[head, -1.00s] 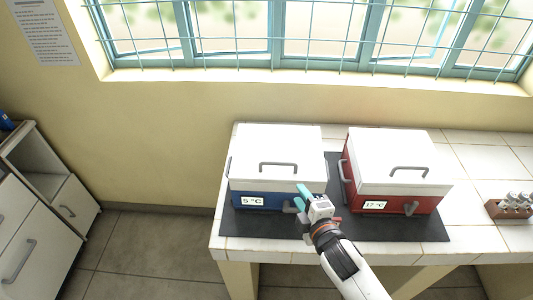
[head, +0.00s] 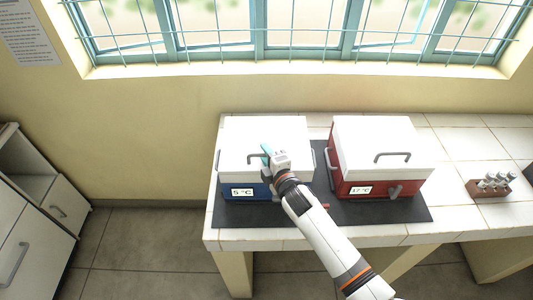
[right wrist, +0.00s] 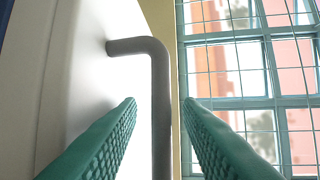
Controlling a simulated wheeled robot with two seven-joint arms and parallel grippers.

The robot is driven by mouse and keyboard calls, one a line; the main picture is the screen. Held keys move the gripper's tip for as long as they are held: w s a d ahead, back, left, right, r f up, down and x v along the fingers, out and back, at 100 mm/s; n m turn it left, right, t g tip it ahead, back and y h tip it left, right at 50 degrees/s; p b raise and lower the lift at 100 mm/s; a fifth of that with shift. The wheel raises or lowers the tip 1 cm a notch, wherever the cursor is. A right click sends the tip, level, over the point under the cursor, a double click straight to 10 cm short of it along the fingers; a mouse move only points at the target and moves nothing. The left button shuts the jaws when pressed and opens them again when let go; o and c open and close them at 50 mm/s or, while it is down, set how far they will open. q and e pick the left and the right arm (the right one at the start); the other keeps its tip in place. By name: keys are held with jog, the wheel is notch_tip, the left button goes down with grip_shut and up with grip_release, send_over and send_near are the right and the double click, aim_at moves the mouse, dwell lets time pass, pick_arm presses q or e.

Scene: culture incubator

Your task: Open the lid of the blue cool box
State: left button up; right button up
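The blue cool box (head: 235,191) stands on a dark mat, with its "5 °C" display facing me. Its white lid (head: 238,132) is shut. The grey lid handle (head: 256,156) is partly hidden by my right gripper (head: 267,150), which is at the front of the lid. In the right wrist view the handle (right wrist: 161,110) runs between the two green fingers (right wrist: 160,125), with a visible gap to the right finger. The fingers are apart and do not grip it. My left gripper is not in view.
A red cool box (head: 375,183) with a "17 °C" display stands close to the right. A rack of vials (head: 490,186) is further right on the tiled bench (head: 462,146). The wall and barred window are behind.

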jog(key=shift+w, duration=0.2)
grip_shut()
dwell(0.3)
